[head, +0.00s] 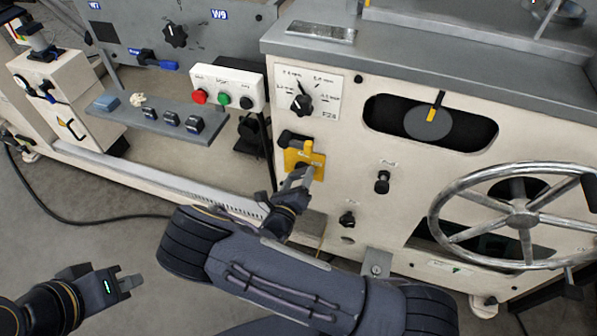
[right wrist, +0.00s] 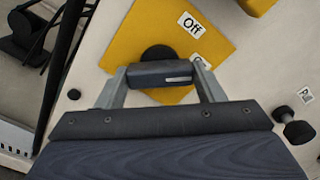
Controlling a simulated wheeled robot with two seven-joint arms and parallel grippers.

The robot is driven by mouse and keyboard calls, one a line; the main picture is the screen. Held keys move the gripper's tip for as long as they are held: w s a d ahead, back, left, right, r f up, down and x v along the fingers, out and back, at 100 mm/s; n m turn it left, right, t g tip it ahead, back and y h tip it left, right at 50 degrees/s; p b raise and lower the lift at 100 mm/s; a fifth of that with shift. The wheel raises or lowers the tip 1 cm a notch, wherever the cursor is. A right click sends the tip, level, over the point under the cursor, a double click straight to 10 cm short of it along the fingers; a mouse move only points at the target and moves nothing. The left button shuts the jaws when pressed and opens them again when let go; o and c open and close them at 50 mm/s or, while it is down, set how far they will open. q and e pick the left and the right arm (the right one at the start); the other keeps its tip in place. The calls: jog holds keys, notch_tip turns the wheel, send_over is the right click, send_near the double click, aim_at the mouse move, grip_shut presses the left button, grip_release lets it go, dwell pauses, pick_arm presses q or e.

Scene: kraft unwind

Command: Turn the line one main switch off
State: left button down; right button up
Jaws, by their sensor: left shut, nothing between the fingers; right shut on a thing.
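The main switch is a yellow plate (head: 312,158) on the cream machine front in the head view. It also fills the upper middle of the right wrist view (right wrist: 133,46), with an "Off" label (right wrist: 191,25) and a second label (right wrist: 202,64) partly hidden by a finger. My right gripper (head: 299,180) is at the plate, shut on the dark switch handle (right wrist: 160,72). The handle lies across between the fingers, its pale mark at the end toward the partly hidden label. My left gripper (head: 136,282) is shut and empty, low over the floor at the left.
A dial (head: 302,104) sits above the switch, and a black knob (head: 382,182) to its right. A large handwheel (head: 520,218) stands out at the right. A button box (head: 228,88) and a shelf (head: 150,118) are at the left. Floor around my left gripper is open.

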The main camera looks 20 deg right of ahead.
jog(key=n+p, duration=0.2)
jog(key=n, duration=0.2)
jog(key=shift+n, duration=0.4)
jog(key=n+p, duration=0.1)
jog(key=n, duration=0.3)
jog(key=shift+n+p, duration=0.3)
jog(key=shift+f, duration=0.1)
jog(key=o, duration=1)
jog(key=v, duration=0.8)
jog(key=shift+w+d, duration=0.1)
